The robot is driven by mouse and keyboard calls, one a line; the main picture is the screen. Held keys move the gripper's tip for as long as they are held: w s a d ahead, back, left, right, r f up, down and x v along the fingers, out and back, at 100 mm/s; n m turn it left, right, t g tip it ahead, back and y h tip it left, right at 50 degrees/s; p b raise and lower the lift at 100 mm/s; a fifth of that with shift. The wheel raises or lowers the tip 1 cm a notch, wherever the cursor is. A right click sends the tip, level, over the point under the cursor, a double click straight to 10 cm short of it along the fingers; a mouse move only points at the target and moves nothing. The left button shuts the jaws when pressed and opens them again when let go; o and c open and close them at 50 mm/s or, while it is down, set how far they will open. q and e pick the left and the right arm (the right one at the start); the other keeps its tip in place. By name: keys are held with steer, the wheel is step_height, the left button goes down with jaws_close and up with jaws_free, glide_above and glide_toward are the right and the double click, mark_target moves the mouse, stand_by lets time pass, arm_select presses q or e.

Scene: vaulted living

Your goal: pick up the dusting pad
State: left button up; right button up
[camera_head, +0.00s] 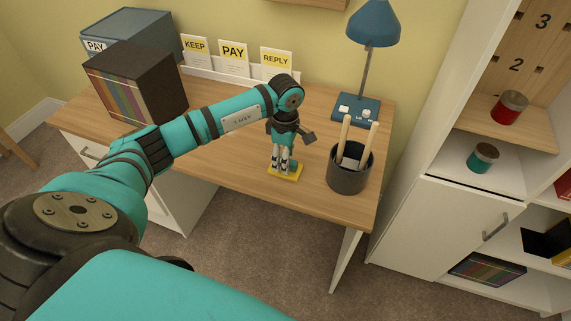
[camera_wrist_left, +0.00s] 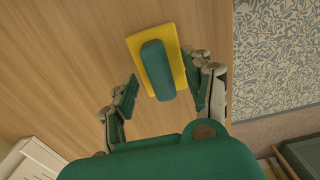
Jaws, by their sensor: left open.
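The dusting pad has a flat yellow base with a green rounded handle, and it lies on the wooden desk. In the left wrist view the pad (camera_wrist_left: 157,68) is just ahead of my gripper, with its green handle between the lines of the two fingers. In the head view only its yellow base (camera_head: 287,176) shows clearly, below my fingers. My left gripper (camera_head: 285,165) points down over the pad, open, with a gap to the handle on the left side in the wrist view (camera_wrist_left: 163,88). My right gripper is in neither view.
The desk (camera_head: 230,155) has its front edge close by the pad. A dark cup (camera_head: 349,178) with wooden sticks stands right of the pad. A blue lamp (camera_head: 356,108), card holder (camera_head: 235,73) and file boxes (camera_head: 140,85) stand behind. White shelves (camera_head: 435,210) are at right.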

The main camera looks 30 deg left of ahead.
arm_select(q)
steer(key=shift+f, duration=0.6)
jaws_close()
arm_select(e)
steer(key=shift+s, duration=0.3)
arm_select(q)
steer(key=shift+r, duration=0.1)
steer(key=shift+w+r, duration=0.1)
steer(key=shift+r, duration=0.35)
steer(key=shift+s+d+r+b, duration=0.15)
steer(key=shift+s+r+b, duration=0.15)
steer(key=shift+r, duration=0.3)
steer(key=shift+s+d+r+b, duration=0.1)
steer(key=shift+s+r+b, duration=0.15)
steer(key=shift+r, duration=0.35)
steer(key=s+d+b, duration=0.1)
steer(key=s+d, duration=0.2)
steer(key=s, duration=0.3)
steer(key=s+d+r+b, duration=0.1)
steer(key=s+d, duration=0.2)
steer(key=s, duration=0.4)
steer(key=shift+s+d+r, duration=0.2)
steer(key=shift+s+r, duration=0.1)
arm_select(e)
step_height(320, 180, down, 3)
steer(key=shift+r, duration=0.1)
